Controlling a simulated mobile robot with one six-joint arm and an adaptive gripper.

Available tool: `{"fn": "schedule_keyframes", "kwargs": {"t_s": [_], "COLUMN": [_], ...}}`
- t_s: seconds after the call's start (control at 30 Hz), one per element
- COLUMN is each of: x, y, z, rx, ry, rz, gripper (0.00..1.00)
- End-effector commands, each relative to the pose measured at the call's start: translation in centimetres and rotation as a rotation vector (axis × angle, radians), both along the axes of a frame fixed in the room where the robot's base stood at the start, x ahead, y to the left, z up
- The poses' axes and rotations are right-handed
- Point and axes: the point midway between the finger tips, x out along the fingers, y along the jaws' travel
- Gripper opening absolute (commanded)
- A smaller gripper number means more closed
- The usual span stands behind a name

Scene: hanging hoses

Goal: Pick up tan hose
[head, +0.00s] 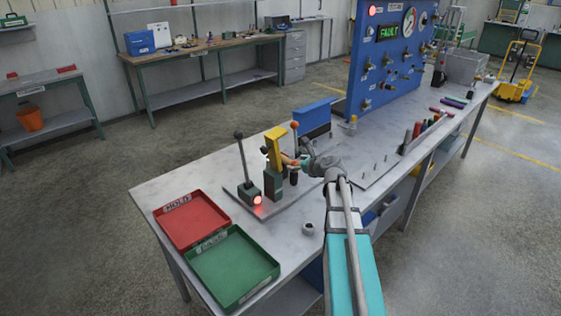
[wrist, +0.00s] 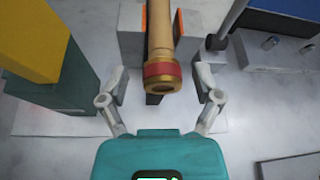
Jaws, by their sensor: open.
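The tan hose (wrist: 159,35) shows in the wrist view as a tan tube with a red band and a brass-coloured end. It comes down from the top middle to between my fingers. My gripper (wrist: 160,84) is open, with one finger on each side of the hose end and visible gaps on both sides. In the head view my gripper (head: 302,164) is at the fixture on the bench, just right of the yellow block. Only a small tan-orange bit of the hose (head: 288,159) shows there; the rest is hidden.
A yellow block (head: 274,146) on a dark green stand is close on the left. Levers with a black knob (head: 238,134) and an orange knob (head: 294,125) flank it. Red (head: 190,219) and green (head: 233,269) trays lie at the front left. A blue panel (head: 385,65) stands behind.

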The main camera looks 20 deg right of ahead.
Motion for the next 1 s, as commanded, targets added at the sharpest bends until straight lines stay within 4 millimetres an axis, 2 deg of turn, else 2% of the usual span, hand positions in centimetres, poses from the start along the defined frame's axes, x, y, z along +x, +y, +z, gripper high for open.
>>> {"fn": "schedule_keyframes", "kwargs": {"t_s": [0.33, 0.8, 1.0], "x": [0.3, 4.2, 4.4], "y": [0.1, 1.2, 1.4], "z": [-0.3, -2.4, -2.5], "rx": [-0.001, -0.001, 0.0], "ry": [0.0, 0.0, 0.0], "rz": [0.001, 0.003, 0.002], "gripper": [0.82, 0.82, 0.82]}}
